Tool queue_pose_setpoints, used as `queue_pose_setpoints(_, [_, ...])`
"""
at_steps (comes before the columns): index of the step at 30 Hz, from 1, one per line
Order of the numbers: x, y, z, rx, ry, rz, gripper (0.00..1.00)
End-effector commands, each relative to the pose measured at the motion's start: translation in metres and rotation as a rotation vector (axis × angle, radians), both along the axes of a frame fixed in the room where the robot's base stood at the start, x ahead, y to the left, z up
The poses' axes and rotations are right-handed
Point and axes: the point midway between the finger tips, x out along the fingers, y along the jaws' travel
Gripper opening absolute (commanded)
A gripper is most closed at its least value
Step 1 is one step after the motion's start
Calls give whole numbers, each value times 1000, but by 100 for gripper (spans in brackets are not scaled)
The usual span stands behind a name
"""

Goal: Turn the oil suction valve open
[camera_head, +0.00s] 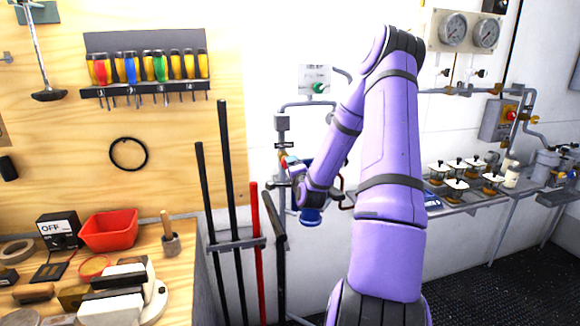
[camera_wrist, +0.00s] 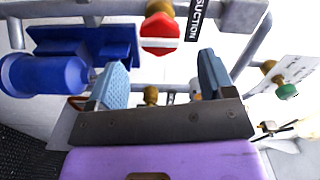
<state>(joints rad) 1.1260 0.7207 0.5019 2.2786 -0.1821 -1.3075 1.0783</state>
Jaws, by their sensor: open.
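The wrist view shows a red many-sided valve piece with a white bar (camera_wrist: 160,33) in front of a brass fitting on a grey pipe. A black label reading "SUCTION" (camera_wrist: 199,18) stands just right of it. My gripper (camera_wrist: 163,76) is open, its two pale blue fingers spread below the red piece. Nothing shows held between them, and the fingers appear apart from the red piece. In the head view a small red and yellow part (camera_head: 283,161) shows on the pipework left of my arm; my arm hides much of that area, and the fingers are not clear there.
A blue cylinder (camera_wrist: 45,75) lies close left of my gripper in the wrist view. A green knob (camera_wrist: 287,91) and white tag are at right. The head view shows upright bars (camera_head: 228,210) left of the pipework and a workbench (camera_head: 195,262) with tools.

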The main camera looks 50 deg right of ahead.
Motion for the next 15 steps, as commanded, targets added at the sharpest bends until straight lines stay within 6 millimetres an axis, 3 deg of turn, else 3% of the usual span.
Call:
queue_pose_setpoints(6, [-21, 12, 0, -1, 1, 0, 76])
queue_pose_setpoints(15, [-25, 15, 0, -1, 0, -1, 76])
